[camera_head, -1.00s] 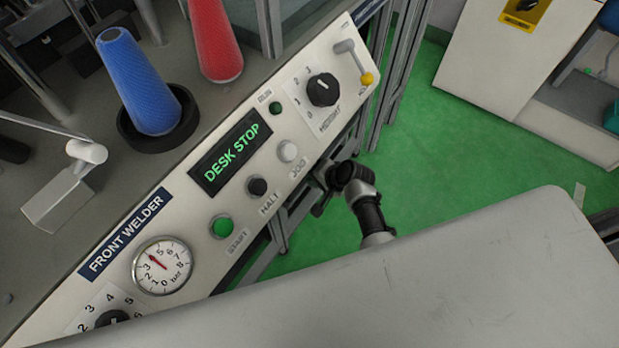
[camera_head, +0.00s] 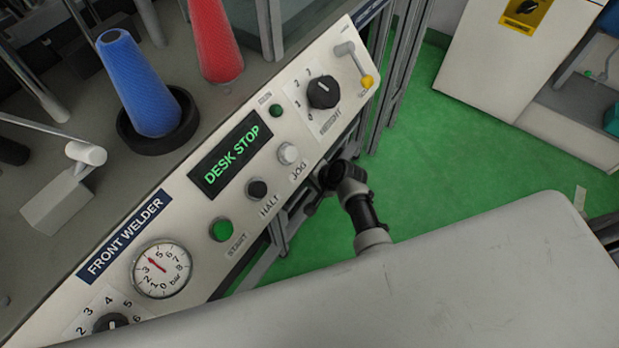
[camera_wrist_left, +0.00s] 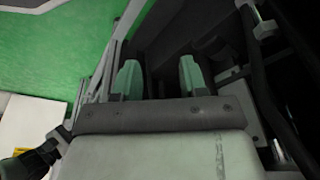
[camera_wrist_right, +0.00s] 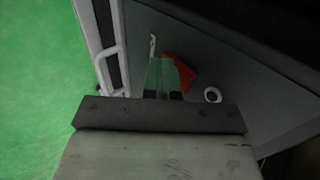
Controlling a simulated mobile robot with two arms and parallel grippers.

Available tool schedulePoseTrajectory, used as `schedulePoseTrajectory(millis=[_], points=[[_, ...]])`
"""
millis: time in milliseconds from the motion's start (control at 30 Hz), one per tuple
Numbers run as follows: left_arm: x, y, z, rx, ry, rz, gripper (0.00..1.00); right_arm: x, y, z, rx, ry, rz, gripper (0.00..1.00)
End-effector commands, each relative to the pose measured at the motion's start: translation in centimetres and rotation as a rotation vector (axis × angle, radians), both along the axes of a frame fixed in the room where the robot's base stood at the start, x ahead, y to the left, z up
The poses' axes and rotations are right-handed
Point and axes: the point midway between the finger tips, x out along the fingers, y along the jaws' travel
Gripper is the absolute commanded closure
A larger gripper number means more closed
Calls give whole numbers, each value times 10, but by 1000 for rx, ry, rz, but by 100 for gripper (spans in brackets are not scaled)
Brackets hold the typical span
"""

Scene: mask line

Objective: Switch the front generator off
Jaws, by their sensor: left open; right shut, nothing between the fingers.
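No label naming a generator can be read in these views. My right gripper (camera_wrist_right: 162,66) is shut and empty in the right wrist view, in front of a dark grey panel (camera_wrist_right: 225,62). A red part (camera_wrist_right: 180,70) shows just behind its fingertips, partly hidden by them; I cannot tell whether they touch. A white ring with a dark centre (camera_wrist_right: 213,95) is to the right of it. My left gripper (camera_wrist_left: 160,78) is open and empty among dark machine parts.
The desk carries a lit DESK STOP display (camera_head: 230,153), a gauge (camera_head: 161,269) and several buttons and knobs. A white cabinet (camera_head: 505,75) with a black rotary switch on a yellow plate (camera_head: 527,12) stands across the clear green floor (camera_head: 440,150).

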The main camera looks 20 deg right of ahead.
Motion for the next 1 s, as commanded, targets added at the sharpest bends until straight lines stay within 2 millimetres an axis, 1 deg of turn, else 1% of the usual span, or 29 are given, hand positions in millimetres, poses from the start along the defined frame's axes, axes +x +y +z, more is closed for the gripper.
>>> schedulePoseTrajectory(millis=[567, 1000], points=[[-3, 0, -26, 1, 10, -3, 57, 1, 0, 10, 1, -3, 0, 100], [-10, 1, -47, 1, 24, -4, 57, 1, 1, 16, 1, -4, 0, 100]])
